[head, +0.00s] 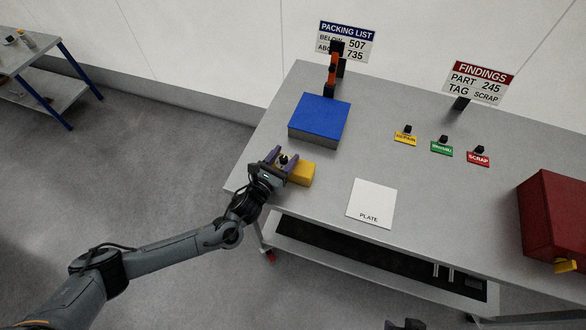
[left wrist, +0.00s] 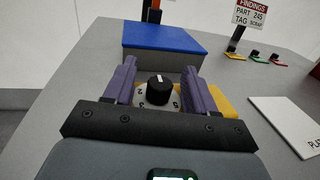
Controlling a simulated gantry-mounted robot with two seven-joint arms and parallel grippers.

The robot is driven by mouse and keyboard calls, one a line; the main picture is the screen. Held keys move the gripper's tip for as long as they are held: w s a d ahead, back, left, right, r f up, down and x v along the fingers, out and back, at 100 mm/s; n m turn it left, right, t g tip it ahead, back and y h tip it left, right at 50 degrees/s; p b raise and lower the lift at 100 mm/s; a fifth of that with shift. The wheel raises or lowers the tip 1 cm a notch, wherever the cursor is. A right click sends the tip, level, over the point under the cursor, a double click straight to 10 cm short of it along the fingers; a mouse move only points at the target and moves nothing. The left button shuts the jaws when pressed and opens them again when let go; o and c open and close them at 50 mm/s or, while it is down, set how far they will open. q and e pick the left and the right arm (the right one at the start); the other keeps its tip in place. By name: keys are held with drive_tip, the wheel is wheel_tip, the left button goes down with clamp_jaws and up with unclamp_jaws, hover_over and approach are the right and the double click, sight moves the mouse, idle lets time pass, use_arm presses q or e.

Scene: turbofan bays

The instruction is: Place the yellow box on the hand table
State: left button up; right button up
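The yellow box (head: 302,173) lies on the grey workbench, just right of my left gripper (head: 281,155). In the left wrist view the yellow box (left wrist: 224,102) shows beyond the right finger, which hides part of it. My left gripper has its two purple fingers wide apart. A round dial with a black knob (left wrist: 158,90) shows between the fingers (left wrist: 158,75), and its lower edge is hidden by my gripper. I see no clear contact between fingers and dial. My right gripper is not clearly seen. A table with blue legs (head: 62,92) stands at the far left.
A blue-topped box (head: 320,117) sits behind my gripper. A white plate (head: 371,204) lies to the right. Yellow, green and red tags (head: 478,158), signs and a red bin (head: 553,220) are farther right. Open floor (head: 150,140) separates the workbench from the left table.

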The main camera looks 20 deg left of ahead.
use_arm(q)
clamp_jaws()
drive_tip(key=shift+r, duration=0.15)
